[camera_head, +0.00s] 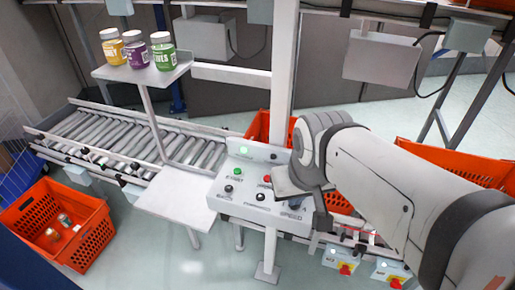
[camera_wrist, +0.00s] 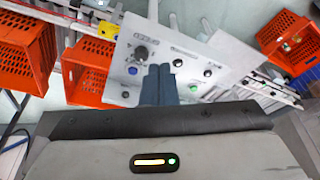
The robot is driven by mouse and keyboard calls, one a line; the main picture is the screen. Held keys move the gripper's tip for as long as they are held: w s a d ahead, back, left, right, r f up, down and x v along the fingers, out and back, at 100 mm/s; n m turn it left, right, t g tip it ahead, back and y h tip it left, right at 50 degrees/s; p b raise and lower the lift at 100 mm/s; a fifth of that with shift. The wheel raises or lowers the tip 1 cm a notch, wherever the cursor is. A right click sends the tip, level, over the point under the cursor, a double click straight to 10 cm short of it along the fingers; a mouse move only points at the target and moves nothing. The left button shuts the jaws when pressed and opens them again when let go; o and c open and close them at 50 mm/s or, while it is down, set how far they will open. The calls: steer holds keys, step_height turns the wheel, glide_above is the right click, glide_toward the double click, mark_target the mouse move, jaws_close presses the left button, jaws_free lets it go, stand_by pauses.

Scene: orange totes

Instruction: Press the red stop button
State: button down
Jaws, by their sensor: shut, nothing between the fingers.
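The red stop button (camera_head: 267,179) sits on the sloped grey control panel (camera_head: 225,200), right of the green button (camera_head: 238,171). My gripper (camera_head: 284,182) is over the panel's right part, close beside the red button in the head view. In the wrist view my gripper's two fingers (camera_wrist: 159,84) are shut together with nothing between them, pointing at the panel (camera_wrist: 165,38). The green button (camera_wrist: 194,88) shows just right of the fingers there. The red button is not visible in the wrist view; the fingers cover part of the panel. I cannot tell whether they touch it.
Black knobs (camera_head: 257,197) sit on the panel near the buttons. A white post (camera_head: 283,75) rises behind it. A roller conveyor (camera_head: 130,140) runs left, with a shelf of jars (camera_head: 137,54) above. Orange totes (camera_head: 90,240) stand around.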

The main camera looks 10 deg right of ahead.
steer(key=w+f+m+t+y, duration=0.1)
steer(key=w+f+m+y, duration=0.1)
steer(key=w+m, duration=0.7)
steer(key=w+f+m+t+y+p, duration=0.1)
steer(key=w+f+m+t+y, duration=0.1)
steer(key=w+m, duration=0.7)
steer(key=w+f+y, duration=0.1)
steer(key=w+y, duration=0.1)
steer(key=w, duration=0.1)
steer(key=shift+d+m+p, duration=0.25)
steer(key=shift+m+p, duration=0.05)
steer(key=shift+f, duration=0.15)
step_height(320, 180, down, 8)
steer(key=b, duration=0.6)
steer(key=shift+f+b, duration=0.35)
steer(key=shift+b, duration=0.3)
steer(key=shift+f+b, duration=0.45)
steer(key=shift+b, duration=0.15)
